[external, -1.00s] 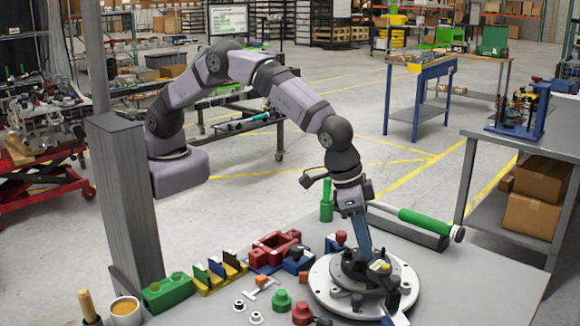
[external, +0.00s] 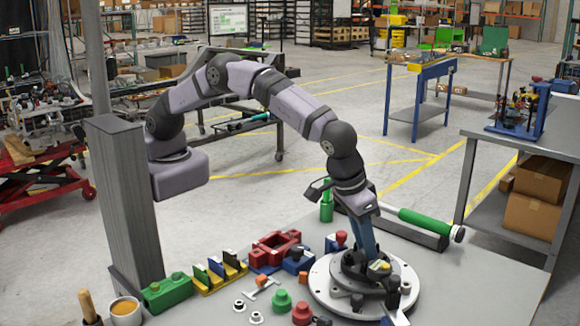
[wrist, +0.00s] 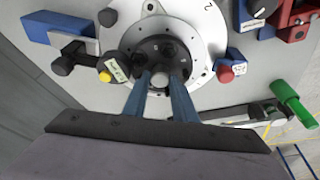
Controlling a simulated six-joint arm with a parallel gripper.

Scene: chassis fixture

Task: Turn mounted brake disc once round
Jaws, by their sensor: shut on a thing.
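The mounted brake disc is a pale silver round plate (external: 322,285) with a dark hub (external: 352,265) on top, at the bench's front right. In the wrist view the plate (wrist: 205,25) carries printed numbers, and the dark hub (wrist: 178,50) has small holes. A grey round post (wrist: 160,80) stands at the hub's centre. My gripper (wrist: 162,88) points down with its two blue fingers shut on this central post, one on each side. In the external view my gripper (external: 369,250) reaches down onto the hub, and its fingertips are partly hidden.
A small yellow-topped block (wrist: 105,75) and a red knob (wrist: 226,74) sit close to the disc. A green-handled tool (external: 425,222) lies behind it. Red, blue and green fixtures (external: 280,248) crowd the left, with a cup (external: 125,310) farther left. The bench's right side is clear.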

